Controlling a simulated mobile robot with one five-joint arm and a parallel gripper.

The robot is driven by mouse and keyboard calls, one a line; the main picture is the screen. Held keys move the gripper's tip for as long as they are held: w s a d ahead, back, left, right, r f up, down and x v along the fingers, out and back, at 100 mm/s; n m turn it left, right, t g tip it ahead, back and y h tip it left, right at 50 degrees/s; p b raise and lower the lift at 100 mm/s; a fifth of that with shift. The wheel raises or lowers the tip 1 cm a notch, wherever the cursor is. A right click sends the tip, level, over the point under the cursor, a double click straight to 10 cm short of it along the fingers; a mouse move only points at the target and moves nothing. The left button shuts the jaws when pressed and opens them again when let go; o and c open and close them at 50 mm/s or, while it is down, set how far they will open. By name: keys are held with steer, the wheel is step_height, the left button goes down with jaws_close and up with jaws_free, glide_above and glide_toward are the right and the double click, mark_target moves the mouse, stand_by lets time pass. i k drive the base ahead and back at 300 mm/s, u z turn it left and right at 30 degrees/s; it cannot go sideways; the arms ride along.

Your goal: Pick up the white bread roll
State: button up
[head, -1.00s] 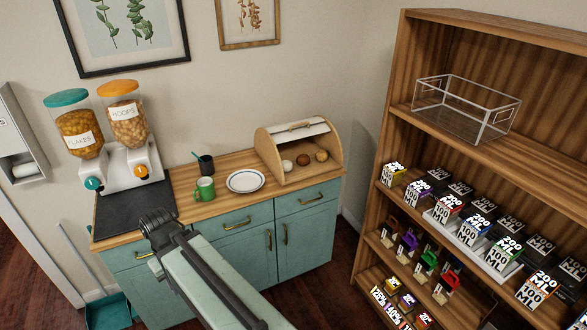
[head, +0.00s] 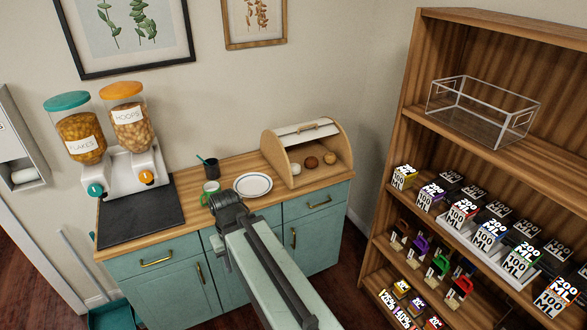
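The white bread roll (head: 295,168) sits at the left inside the open wooden bread box (head: 279,156) on the counter. A brown roll (head: 311,162) and a tan roll (head: 330,158) lie to its right. My arm reaches up from the bottom of the picture. The gripper end (head: 226,208) is near the counter's front edge, left of and nearer than the bread box, apart from the white roll. It overlaps the green mug in the picture. The fingers are too small and hidden to tell open from shut.
A white plate (head: 253,186) lies between the gripper and the bread box. A green mug (head: 208,192) and a dark cup (head: 211,169) stand to its left. Two cereal dispensers (head: 130,165) stand further left. A wooden shelf (head: 407,98) with boxes rises at the right.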

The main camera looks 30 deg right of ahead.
mark_target(296, 170)
steer(key=i, duration=0.95)
